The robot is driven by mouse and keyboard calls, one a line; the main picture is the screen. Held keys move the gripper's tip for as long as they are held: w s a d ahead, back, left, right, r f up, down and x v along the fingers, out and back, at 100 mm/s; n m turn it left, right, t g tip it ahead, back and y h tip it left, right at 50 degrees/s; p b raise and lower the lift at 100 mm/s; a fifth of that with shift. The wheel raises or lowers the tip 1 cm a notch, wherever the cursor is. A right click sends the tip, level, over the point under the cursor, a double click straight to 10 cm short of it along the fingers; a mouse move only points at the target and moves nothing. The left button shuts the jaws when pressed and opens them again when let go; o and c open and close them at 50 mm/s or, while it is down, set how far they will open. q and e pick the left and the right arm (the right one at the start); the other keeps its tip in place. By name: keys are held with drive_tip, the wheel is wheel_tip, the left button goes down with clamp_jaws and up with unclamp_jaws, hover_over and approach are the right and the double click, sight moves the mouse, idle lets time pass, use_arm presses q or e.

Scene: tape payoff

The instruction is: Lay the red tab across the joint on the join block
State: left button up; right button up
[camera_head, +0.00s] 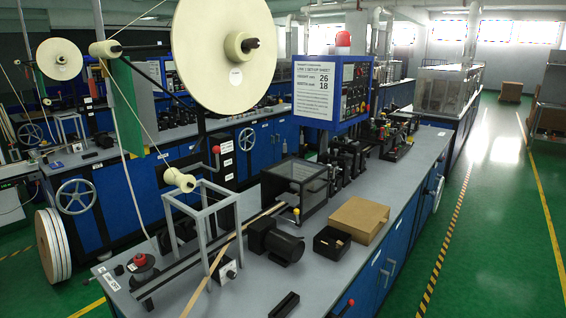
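I cannot make out a red tab for certain. A black block (284,304) lies on the grey bench top near its front edge; I cannot tell if it is the join block. A tan strip of tape (222,252) runs slantwise along the bench, through a grey open frame (213,240), toward a clear-sided box (296,188). A small black tray (332,241) holds small items too small to identify. Neither of my grippers is in view.
A large cream reel (224,55) hangs above the bench. A black motor (275,242), a brown cardboard box (359,219) and a red knob on a dark base (140,261) stand on the bench top (330,275). The green aisle floor (490,230) at right is clear.

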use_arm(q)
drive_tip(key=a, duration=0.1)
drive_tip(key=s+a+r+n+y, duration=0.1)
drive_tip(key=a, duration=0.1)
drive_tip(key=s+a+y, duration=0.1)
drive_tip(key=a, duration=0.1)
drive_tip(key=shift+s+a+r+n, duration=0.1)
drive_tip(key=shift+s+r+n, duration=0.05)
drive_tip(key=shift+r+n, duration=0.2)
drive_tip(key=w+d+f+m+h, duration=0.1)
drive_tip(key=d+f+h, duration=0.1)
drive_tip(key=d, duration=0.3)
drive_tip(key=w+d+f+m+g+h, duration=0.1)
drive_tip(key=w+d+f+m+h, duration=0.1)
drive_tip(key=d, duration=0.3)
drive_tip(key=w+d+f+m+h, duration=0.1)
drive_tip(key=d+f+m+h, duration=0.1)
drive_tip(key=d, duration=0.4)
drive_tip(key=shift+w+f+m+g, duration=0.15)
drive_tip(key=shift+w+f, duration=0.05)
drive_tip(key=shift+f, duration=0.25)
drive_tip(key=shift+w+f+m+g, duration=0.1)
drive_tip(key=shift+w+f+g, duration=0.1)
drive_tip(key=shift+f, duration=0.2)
